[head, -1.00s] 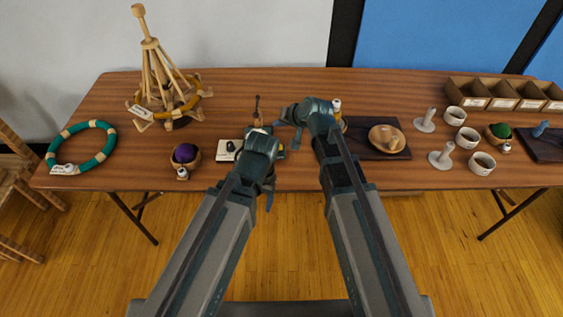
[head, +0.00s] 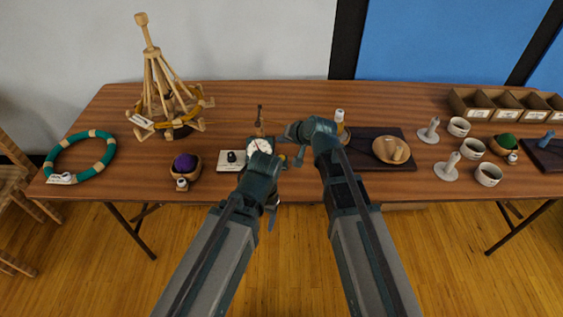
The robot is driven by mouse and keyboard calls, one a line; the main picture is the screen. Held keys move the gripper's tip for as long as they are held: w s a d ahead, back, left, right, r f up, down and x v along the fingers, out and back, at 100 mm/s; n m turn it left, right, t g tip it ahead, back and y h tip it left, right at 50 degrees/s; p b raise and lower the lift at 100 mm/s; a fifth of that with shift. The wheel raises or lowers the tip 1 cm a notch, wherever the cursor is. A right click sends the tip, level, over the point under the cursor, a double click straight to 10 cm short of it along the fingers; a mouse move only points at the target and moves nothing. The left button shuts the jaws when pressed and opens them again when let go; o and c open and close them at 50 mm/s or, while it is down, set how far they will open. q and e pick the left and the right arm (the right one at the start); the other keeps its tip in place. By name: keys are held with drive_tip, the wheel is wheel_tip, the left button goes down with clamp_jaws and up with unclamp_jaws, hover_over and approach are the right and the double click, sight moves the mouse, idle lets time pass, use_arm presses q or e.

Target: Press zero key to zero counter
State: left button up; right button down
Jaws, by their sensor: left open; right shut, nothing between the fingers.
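A round white dial (head: 260,145), apparently the counter's, shows at the table's front middle, just above my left wrist. A white plate (head: 228,166) with a small black knob-like part (head: 232,156) lies left of it. I cannot tell which part is the zero key. My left gripper (head: 271,198) is open, lower in the head view, near the table's front edge and mostly hidden by its wrist. My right gripper (head: 292,138) is shut and empty, just right of the dial. I cannot tell whether either touches anything.
A purple ball in a bowl (head: 186,171), a teal ring (head: 80,157) and a wooden yarn winder (head: 160,95) stand left. A dark board with a wooden bowl (head: 391,150), white cups (head: 472,147) and a divided box (head: 500,103) stand right.

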sight(283, 159)
use_arm(q)
drive_tip(key=shift+f+b, duration=2.2)
drive_tip(key=shift+f, duration=0.55)
use_arm(e)
drive_tip(key=shift+f, duration=2.7)
drive_tip(key=shift+f, duration=0.1)
use_arm(q)
drive_tip(key=shift+f+b, duration=0.4)
use_arm(e)
drive_tip(key=shift+f, duration=0.3)
use_arm(q)
drive_tip(key=shift+f+b, duration=0.45)
use_arm(e)
drive_tip(key=shift+f, duration=0.45)
use_arm(q)
drive_tip(key=shift+r, duration=0.2)
use_arm(e)
drive_tip(key=shift+r, duration=0.15)
use_arm(q)
drive_tip(key=shift+r+p, duration=0.75)
drive_tip(key=shift+p, duration=0.15)
use_arm(e)
drive_tip(key=shift+r, duration=0.75)
wheel_tip(283, 159, up, 5)
drive_tip(key=p, duration=0.5)
drive_tip(key=shift+r, duration=0.1)
use_arm(q)
wheel_tip(283, 159, up, 5)
